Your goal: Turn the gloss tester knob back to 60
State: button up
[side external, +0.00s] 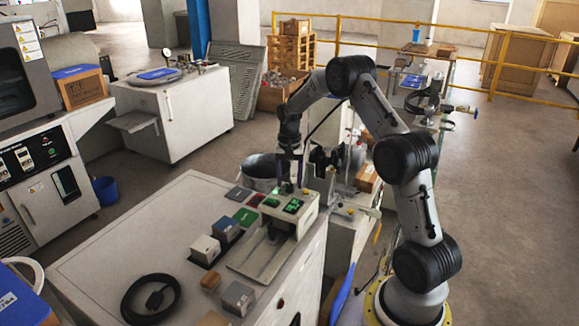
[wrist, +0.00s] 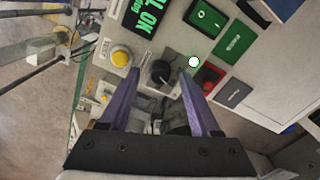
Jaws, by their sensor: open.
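The gloss tester (side external: 283,222) stands at the right end of the light bench, with green displays on its top. In the wrist view its black knob (wrist: 160,72) sits on a grey plate. A display with green text, partly reading "OK" and "deg" (wrist: 148,14), lies beside it. My gripper (wrist: 158,76) is open, with a purple finger on either side of the knob in the picture. I cannot tell whether the fingers touch it. In the side view my gripper (side external: 290,182) points down over the tester and hides the knob. The knob's setting is not readable.
A yellow button (wrist: 120,57) is close to the left finger. A round white-green light (wrist: 194,62) is near the right finger. Green (wrist: 235,38), red (wrist: 208,79) and dark grey (wrist: 232,93) tiles lie nearby.

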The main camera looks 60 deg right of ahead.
aim_at(290, 184)
notch_tip(290, 184, up, 13)
jog(key=shift+r, duration=0.2)
dwell(0.4)
jog(key=s+a+r+n+t+h, duration=0.1)
jog(key=s+a+r+n+t, duration=0.15)
jog(key=a+r, duration=0.6)
jog(key=s+a+r+n+t, duration=0.15)
jog(key=s+a+r, duration=0.25)
jog(key=a+r, duration=0.4)
jog(key=s+a+f+n+t, duration=0.15)
jog(key=s+a+n, duration=0.35)
jog(key=s+a, duration=0.55)
jog(key=s+f+n+y, duration=0.1)
jog(key=s+f+n, duration=0.3)
jog(key=s+f, duration=0.4)
jog(key=shift+s+a+f+n, duration=0.2)
jog(key=shift+a+f+n, duration=0.05)
jog(key=shift+n, duration=0.05)
